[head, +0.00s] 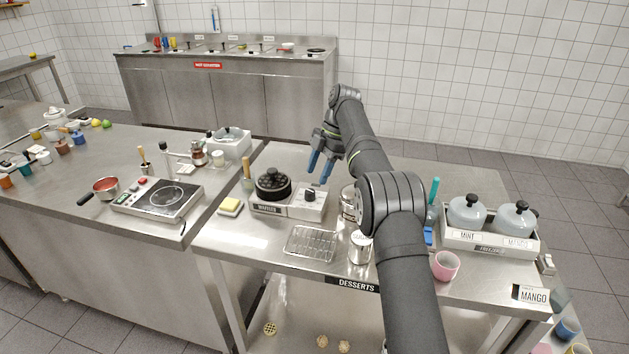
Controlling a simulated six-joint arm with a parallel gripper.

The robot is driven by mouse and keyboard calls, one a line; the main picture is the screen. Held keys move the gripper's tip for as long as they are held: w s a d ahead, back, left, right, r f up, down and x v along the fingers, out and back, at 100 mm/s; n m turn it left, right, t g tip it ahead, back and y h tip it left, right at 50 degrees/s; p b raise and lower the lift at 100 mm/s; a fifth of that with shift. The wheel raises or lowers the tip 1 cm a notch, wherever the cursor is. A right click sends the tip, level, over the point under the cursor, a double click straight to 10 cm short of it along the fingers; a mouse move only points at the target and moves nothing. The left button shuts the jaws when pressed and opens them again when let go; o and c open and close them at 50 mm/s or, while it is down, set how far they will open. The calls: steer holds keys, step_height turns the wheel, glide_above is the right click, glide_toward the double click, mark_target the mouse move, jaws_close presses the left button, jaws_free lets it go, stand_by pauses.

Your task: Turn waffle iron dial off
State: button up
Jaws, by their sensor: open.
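The waffle iron (271,196) stands on the steel dessert table, with a round black ribbed lid on a white base. Its black dial (309,195) sits on the right part of the base. Its pointer setting is too small to read. My gripper (320,182) hangs just above the dial, its blue fingers pointing down. The fingers are open with a gap between them and hold nothing. I cannot tell whether a fingertip touches the dial.
A yellow sponge on a dish (230,206) lies left of the iron. A wire rack (311,243) and a metal canister (360,247) stand in front. A pink cup (445,265) and lidded tubs (467,211) are at the right. An induction hob (166,196) is on the left counter.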

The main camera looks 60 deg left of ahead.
mark_target(311, 190)
steer(key=shift+w+r, duration=0.3)
steer(key=shift+r, duration=0.35)
steer(key=shift+f, duration=0.1)
steer(key=x, duration=0.7)
steer(key=shift+s+f, duration=0.1)
steer(key=shift+f, duration=0.1)
steer(key=shift+r, duration=0.1)
